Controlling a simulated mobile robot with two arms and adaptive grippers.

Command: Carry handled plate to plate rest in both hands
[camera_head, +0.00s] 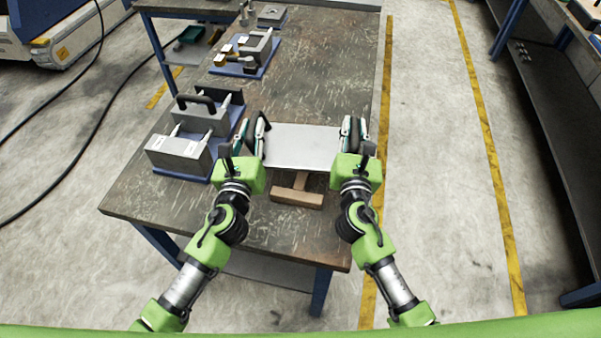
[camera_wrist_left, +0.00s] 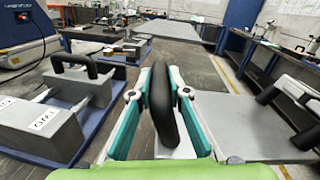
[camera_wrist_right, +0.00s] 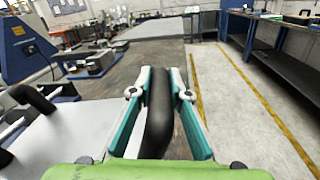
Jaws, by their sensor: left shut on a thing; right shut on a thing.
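The handled plate (camera_head: 302,147) is a flat light-grey plate with a black handle at each end. My left gripper (camera_head: 257,132) is shut on its left handle, a black loop that also shows in the left wrist view (camera_wrist_left: 162,105). My right gripper (camera_head: 353,130) is shut on its right handle, seen in the right wrist view (camera_wrist_right: 158,110). The plate looks level and appears raised above the table, over a brown wooden piece (camera_head: 297,196) partly hidden beneath it. I cannot tell whether this wooden piece is the plate rest.
A blue mat (camera_head: 186,176) left of the plate holds grey blocks (camera_head: 178,154) with a black handle, close to my left gripper. Another blue mat (camera_head: 265,68) with fixtures lies further back. The worktable (camera_head: 330,75) is clear at back right; its right edge is near my right gripper.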

